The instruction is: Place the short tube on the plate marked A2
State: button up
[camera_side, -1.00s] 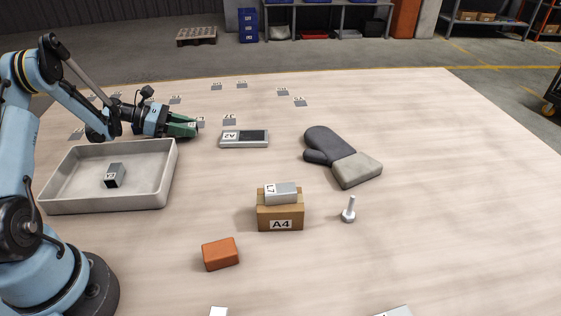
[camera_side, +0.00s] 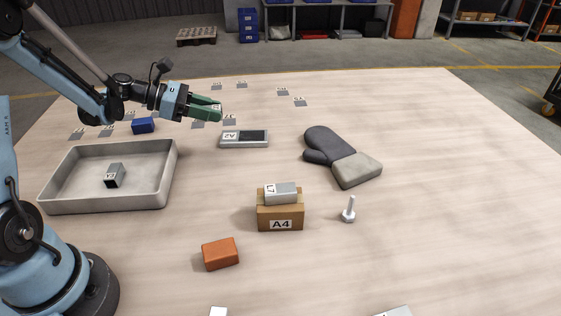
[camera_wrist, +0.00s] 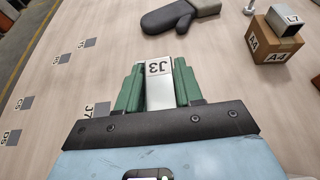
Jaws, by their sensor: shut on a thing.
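My gripper (camera_side: 216,109) is shut on a pale grey metal piece marked J3 (camera_wrist: 158,88), which I take to be the short tube. The wrist view shows it between the green fingers (camera_wrist: 159,85); in the side view the fingers mostly hide it. The plate marked A2 (camera_side: 229,136) is grey with a dark panel and lies flat on the table. In the side view my gripper is above the table, up and left of the plate, and apart from it. I cannot make out the plate in the wrist view.
A grey tray (camera_side: 160,185) holding a small marked tube stands at left. A cardboard block A4 (camera_side: 280,213) bears a tube marked L7 (camera_side: 281,193). A mitten (camera_side: 328,145), a bolt (camera_side: 349,210), an orange block (camera_side: 220,253) and a blue block (camera_side: 143,125) lie around.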

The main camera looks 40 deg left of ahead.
jog(key=w+d+r, duration=0.2)
jog(key=w+d, duration=0.2)
jog(key=d, duration=0.8)
send_over(244, 136)
notch_tip(244, 136, down, 7)
jog(key=shift+w+r, duration=0.1)
jog(key=shift+f, duration=2.1)
jog(key=shift+f, duration=0.15)
jog(key=o, duration=1.1)
jog(key=shift+c, duration=0.2)
